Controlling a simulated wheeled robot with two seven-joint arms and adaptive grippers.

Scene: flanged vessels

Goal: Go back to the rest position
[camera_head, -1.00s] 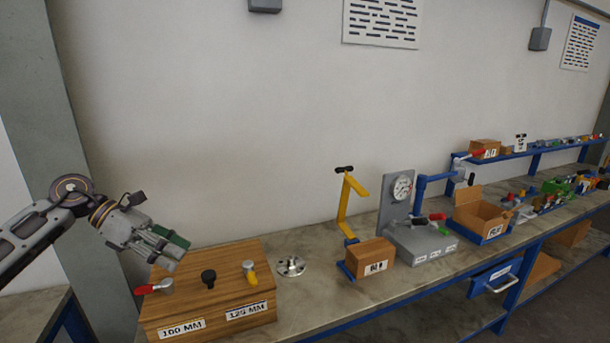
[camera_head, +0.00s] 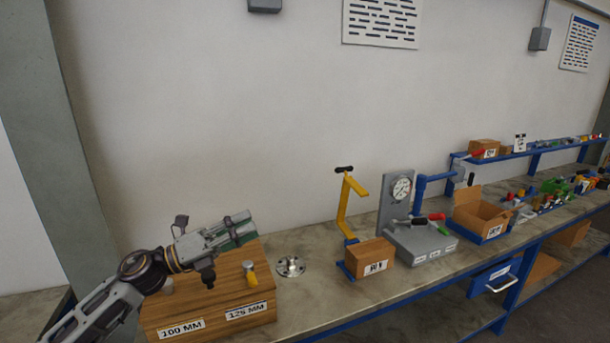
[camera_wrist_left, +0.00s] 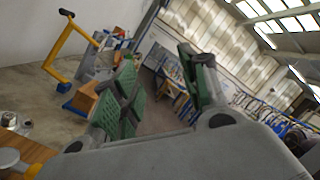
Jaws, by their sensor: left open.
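My left gripper (camera_head: 240,232) is above the back of the wooden box with the labels 100 MM and 125 MM (camera_head: 208,308). Its jaws point to the right and it is empty. In the left wrist view its green-padded fingers (camera_wrist_left: 165,95) stand apart with nothing between them. On the box, a grey knob with a yellow lever (camera_head: 250,272) shows just below the gripper. The black knob (camera_head: 208,278) is partly covered by my gripper, and the red lever at the left is hidden by my arm. My right gripper is not in view.
A metal flange (camera_head: 290,266) lies on the bench right of the box. Further right are a yellow stand (camera_head: 346,205), a cardboard box (camera_head: 372,257), a grey gauge fixture (camera_head: 424,240) and an open carton (camera_head: 482,212). The wall is behind; the air above the bench is free.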

